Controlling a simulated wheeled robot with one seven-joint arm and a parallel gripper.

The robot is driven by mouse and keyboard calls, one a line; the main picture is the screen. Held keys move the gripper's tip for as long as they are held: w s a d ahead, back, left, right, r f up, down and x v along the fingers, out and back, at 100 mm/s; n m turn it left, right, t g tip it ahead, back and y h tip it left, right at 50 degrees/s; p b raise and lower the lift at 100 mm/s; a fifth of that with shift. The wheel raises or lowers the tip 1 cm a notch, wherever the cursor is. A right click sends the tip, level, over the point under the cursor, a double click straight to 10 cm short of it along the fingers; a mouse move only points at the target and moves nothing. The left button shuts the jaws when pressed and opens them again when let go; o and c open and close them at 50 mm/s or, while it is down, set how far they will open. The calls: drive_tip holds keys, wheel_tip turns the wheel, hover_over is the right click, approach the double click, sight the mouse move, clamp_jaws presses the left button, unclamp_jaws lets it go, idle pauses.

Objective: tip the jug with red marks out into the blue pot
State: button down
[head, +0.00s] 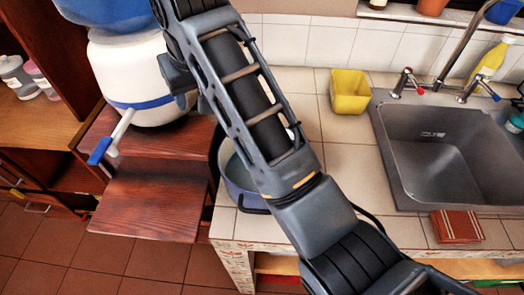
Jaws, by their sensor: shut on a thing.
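The blue pot (236,187) stands on the tiled counter left of the sink, near the counter's left end. My arm crosses in front of it and hides much of it, so I cannot see what is inside. A dark handle shows low on its near side. The jug with red marks is not visible in the head view. My arm runs from the bottom right up to the top left and leaves the frame at the top. My gripper cannot be made out; it is out of frame or hidden behind the arm.
A white dispenser (135,75) with blue trim stands on reddish wood at the left, close to my arm. A yellow container (350,92) sits beside the sink (440,150). A yellow bottle (490,62) stands behind it. A brown-red sponge or cloth (457,227) lies in front.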

drive_tip(key=shift+w+a+r+g+h, duration=0.35)
drive_tip(key=shift+w+r+g+h, duration=0.15)
drive_tip(key=shift+g, duration=0.25)
drive_tip(key=shift+w+a+r+g+h, duration=0.35)
drive_tip(key=shift+w+g+h, duration=0.25)
drive_tip(key=shift+g, duration=0.15)
drive_tip(key=shift+w+a+r+g, duration=0.15)
drive_tip(key=shift+a+g, duration=0.15)
drive_tip(key=shift+h, duration=0.3)
